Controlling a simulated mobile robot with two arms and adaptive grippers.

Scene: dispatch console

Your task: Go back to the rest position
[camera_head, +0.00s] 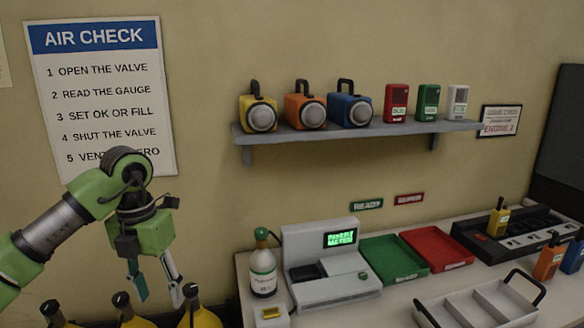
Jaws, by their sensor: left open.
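My left gripper (158,296) hangs from my green left arm at the left of the head view, fingers pointing down. Its two fingers are apart with nothing between them. It is in front of the wall, below the air check sign (97,95), and appears above or near the tops of several yellow cylinders (200,316) at the bottom edge. I cannot tell whether it touches them. My right gripper is not in view.
A wall shelf (350,132) holds lamps and small boxes.

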